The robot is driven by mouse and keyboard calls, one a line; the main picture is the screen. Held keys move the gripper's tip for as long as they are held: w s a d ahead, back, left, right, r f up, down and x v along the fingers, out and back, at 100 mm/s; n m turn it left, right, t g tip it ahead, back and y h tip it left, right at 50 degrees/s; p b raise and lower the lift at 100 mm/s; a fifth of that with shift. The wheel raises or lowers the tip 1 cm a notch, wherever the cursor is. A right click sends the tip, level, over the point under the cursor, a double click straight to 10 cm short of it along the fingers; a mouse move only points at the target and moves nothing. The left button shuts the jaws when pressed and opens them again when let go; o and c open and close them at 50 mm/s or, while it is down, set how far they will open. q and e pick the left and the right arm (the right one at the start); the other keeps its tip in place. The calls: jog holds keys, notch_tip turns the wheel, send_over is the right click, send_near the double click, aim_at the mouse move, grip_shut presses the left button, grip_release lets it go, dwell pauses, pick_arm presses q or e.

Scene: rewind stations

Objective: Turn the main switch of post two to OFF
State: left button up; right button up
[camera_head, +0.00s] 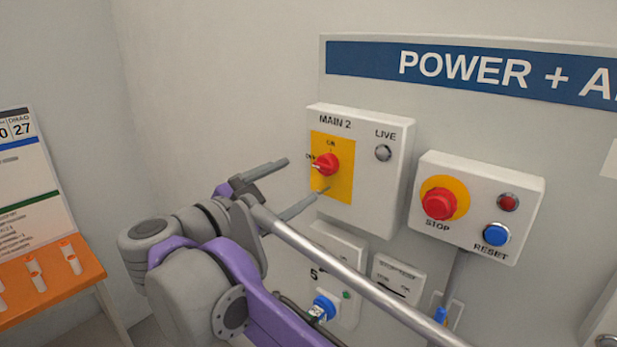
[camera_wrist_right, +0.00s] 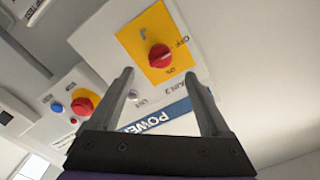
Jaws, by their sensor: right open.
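The main switch is a red rotary knob (camera_head: 326,165) on a yellow plate (camera_head: 344,186) of the white box marked MAIN 2 (camera_head: 383,190). ON is lettered above it, and small lettering that looks like OFF is at its left. A pale mark shows on the knob's left side, near that lettering. My right gripper (camera_head: 305,177) is open and empty in front of the knob, one finger at its left and one below. In the right wrist view the knob (camera_wrist_right: 160,57) lies just beyond and between the fingertips (camera_wrist_right: 159,75), apparently untouched. My left gripper is out of view.
Right of the box is a STOP and RESET box with a red button (camera_head: 439,204) and a blue button (camera_head: 495,234). A LIVE lamp (camera_head: 383,153) is on the MAIN 2 box. Below are a blue connector (camera_head: 324,306) and small boxes. An orange table (camera_head: 50,288) stands at left.

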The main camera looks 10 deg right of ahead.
jog(key=shift+v, duration=1.7)
